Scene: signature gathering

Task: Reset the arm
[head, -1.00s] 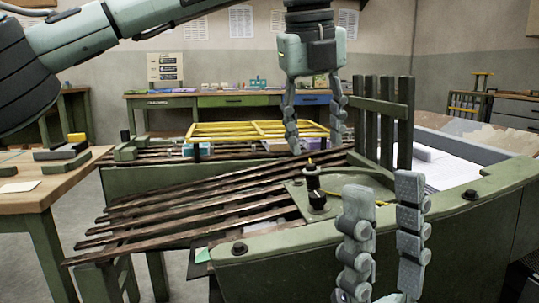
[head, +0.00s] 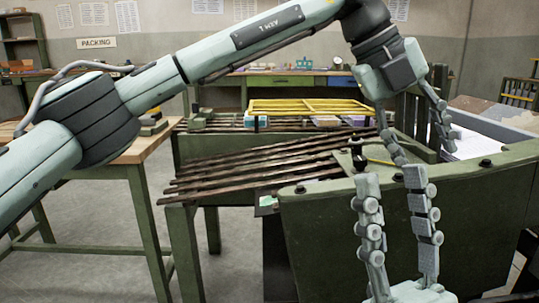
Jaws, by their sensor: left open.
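My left arm (head: 215,62) crosses the head view from the left. My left gripper (head: 424,154) hangs tilted at its end, open and empty. Its fingers point down in front of the green upright bars and white paper of the green machine (head: 400,225). My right gripper (head: 391,174) rises from the bottom of the view with its fingers pointing up, apart and empty. It appears in front of the machine's near side. Most of my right arm is out of view.
Dark slats (head: 240,170) slope out from the machine's left side. A yellow rack (head: 310,107) stands behind them. A white paper stack (head: 470,143) lies in the machine's tray. A wooden-topped table (head: 150,146) stands at left, with clear floor between.

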